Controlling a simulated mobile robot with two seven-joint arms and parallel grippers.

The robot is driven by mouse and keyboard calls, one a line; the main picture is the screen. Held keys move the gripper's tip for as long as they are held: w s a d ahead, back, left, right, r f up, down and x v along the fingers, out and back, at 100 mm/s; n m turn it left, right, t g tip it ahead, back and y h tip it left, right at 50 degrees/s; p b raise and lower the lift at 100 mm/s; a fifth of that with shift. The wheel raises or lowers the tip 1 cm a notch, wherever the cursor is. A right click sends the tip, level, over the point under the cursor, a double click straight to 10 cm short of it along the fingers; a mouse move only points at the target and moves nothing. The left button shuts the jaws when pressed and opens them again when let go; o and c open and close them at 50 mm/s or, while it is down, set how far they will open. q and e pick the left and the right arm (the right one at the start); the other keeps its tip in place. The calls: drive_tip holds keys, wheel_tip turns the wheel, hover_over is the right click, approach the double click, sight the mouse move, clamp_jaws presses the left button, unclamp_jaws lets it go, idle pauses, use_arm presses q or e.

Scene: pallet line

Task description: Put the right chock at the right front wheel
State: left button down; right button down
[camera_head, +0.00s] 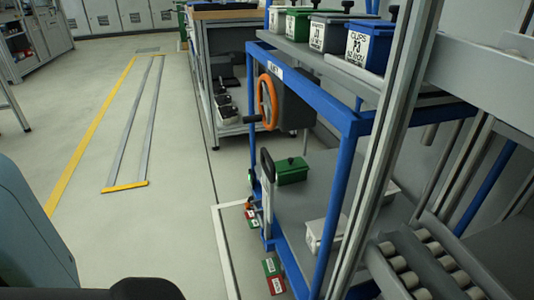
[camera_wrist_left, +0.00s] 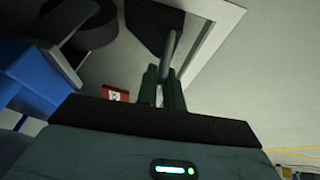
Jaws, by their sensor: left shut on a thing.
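My left gripper (camera_wrist_left: 163,82) shows in the left wrist view. Its two dark green fingers are shut on the grey rod handle of a black chock (camera_wrist_left: 152,28). The chock is at the top of that view, partly cut off by the edge. A dark wheel (camera_wrist_left: 92,27) is at the upper left, close beside the chock; I cannot tell whether they touch. The blue-framed cart (camera_head: 343,116) stands at the right of the head view. I cannot make out the chock or my left gripper there. My right gripper is not in view.
A white floor line (camera_head: 224,251) runs beside the cart, and a red tag (camera_wrist_left: 117,96) is near the wheel. Blue cart structure (camera_wrist_left: 40,78) fills the left of the wrist view. Floor left of the cart is open around a grey floor frame (camera_head: 126,130).

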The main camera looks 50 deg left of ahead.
use_arm(q)
drive_tip(key=c, duration=1.6)
unclamp_jaws()
drive_tip(key=shift+o, duration=0.4)
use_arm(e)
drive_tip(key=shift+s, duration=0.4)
